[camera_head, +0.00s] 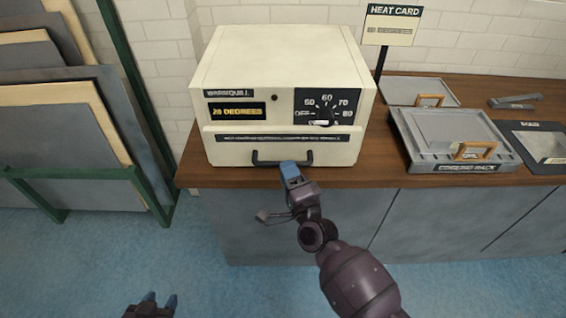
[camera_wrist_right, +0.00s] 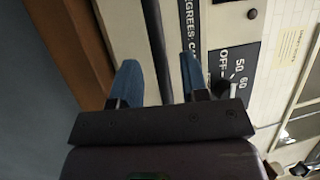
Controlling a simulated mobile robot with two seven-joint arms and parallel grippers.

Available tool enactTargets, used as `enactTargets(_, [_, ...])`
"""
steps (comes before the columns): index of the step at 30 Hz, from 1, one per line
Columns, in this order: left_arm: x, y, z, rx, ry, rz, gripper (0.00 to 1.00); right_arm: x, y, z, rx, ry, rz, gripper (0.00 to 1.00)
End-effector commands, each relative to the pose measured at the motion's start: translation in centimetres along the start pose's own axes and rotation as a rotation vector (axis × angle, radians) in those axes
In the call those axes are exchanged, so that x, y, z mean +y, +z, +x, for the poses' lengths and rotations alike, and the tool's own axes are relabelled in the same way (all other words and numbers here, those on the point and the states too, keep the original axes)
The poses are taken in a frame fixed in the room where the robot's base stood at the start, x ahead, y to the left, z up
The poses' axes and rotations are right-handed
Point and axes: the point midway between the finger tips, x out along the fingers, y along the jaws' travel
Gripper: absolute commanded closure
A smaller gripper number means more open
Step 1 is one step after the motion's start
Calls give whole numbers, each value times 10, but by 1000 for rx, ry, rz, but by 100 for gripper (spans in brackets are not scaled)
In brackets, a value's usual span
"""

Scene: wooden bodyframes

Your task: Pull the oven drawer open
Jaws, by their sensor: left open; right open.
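The cream oven (camera_head: 260,65) stands on the wooden counter. Its drawer front (camera_head: 222,148) is the low panel with a long black label. I see no clear gap around it. The dark bar handle (camera_head: 268,161) runs across the drawer's lower part. My right gripper (camera_head: 290,168), with blue fingertips, is at the right half of the handle. In the right wrist view the handle (camera_wrist_right: 157,45) passes between the two open fingers (camera_wrist_right: 158,80). I cannot tell whether they touch it. My left gripper (camera_head: 160,301) is open and empty, low over the blue floor, far from the oven.
A grey cooling rack box (camera_head: 440,166) with a wooden handle sits on the counter (camera_head: 375,172) to the right. A heat card sign (camera_head: 391,24) stands behind. A green rack of panels (camera_head: 75,172) stands at the left. The floor before the counter is clear.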

Motion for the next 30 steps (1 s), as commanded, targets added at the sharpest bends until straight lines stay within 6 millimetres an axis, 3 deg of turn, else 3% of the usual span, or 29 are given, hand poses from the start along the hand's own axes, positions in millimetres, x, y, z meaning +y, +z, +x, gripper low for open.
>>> enactTargets(7, [-1, 2, 1, -2, 0, 4, 57, 0, 0, 27, 0, 0, 0, 59])
enactTargets(19, [-2, 1, 1, -1, 0, 7, 57, 0, 0, 33, 0, 1, -1, 59])
enactTargets(20, [-2, 1, 1, -1, 0, 7, 57, 0, 0, 33, 0, 1, -1, 60])
enactTargets(27, [-2, 0, 1, 1, 0, 7, 57, 0, 0, 33, -1, 1, -1, 97])
enactTargets(30, [-2, 0, 1, 1, 0, 7, 57, 0, 0, 33, -1, 1, -1, 100])
